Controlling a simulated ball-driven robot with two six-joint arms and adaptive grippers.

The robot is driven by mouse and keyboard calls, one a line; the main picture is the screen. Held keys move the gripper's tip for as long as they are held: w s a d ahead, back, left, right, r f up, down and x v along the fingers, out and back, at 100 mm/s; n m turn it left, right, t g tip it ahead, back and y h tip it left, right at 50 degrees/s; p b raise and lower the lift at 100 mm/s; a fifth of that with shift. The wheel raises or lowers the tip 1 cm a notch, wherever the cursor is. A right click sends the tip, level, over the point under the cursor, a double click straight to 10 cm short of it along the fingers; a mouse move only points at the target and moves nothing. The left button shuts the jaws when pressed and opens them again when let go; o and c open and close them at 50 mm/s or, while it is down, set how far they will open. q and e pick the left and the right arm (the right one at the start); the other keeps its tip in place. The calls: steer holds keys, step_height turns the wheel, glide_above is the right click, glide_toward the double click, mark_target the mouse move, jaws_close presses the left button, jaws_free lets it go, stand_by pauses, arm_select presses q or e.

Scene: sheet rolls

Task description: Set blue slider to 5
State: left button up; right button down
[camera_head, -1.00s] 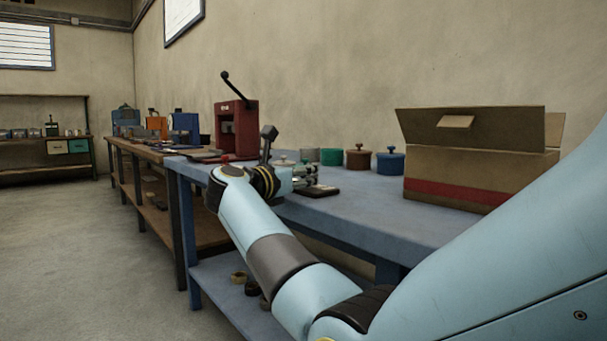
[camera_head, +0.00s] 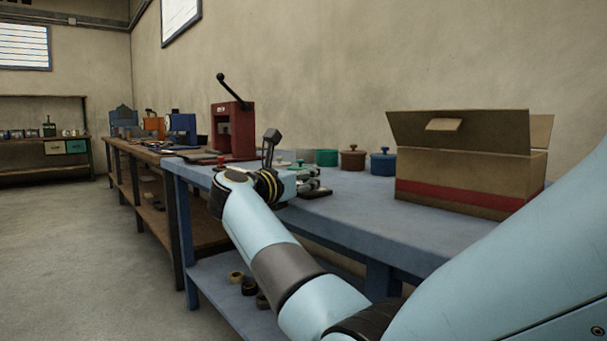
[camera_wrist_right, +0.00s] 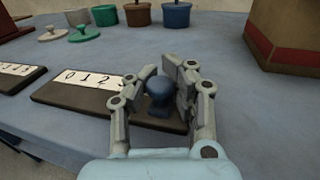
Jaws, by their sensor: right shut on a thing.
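My right gripper (camera_wrist_right: 168,82) is shut on the round blue knob (camera_wrist_right: 157,86) of a slider, with a finger on either side. The slider's dark base (camera_wrist_right: 78,103) lies on the blue bench, with a white number strip (camera_wrist_right: 92,79) along its back edge. The digits 0, 1 and 2 show to the left of the gripper; the fingers hide the rest, so the knob's exact number cannot be read. In the head view the right gripper (camera_head: 308,180) is small, over the dark slider base (camera_head: 317,193). My left gripper is not in view.
A second numbered slider board (camera_wrist_right: 18,77) lies to the left. Green (camera_head: 327,157), brown (camera_head: 352,160) and blue (camera_head: 384,163) lidded pots stand behind. An open cardboard box (camera_head: 460,180) stands at the right, and a red lever press (camera_head: 232,130) at the left. Bare bench lies between slider and box.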

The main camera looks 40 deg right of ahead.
steer(key=shift+s+a+f, duration=0.15)
steer(key=shift+s+a, duration=0.05)
steer(key=shift+s, duration=0.1)
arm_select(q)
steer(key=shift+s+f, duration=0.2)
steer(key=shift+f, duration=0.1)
arm_select(e)
steer(key=shift+f, duration=0.2)
steer(key=c, duration=1.7)
jaws_free()
steer(key=shift+a, duration=0.1)
steer(key=o, duration=0.5)
steer(key=shift+s+a+r, duration=0.15)
steer(key=shift+a, duration=0.05)
steer(key=shift+o, duration=0.5)
steer(key=shift+d, duration=0.15)
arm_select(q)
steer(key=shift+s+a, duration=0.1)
arm_select(e)
steer(key=shift+r, duration=0.1)
steer(key=v, duration=0.7)
steer(key=shift+a, duration=0.25)
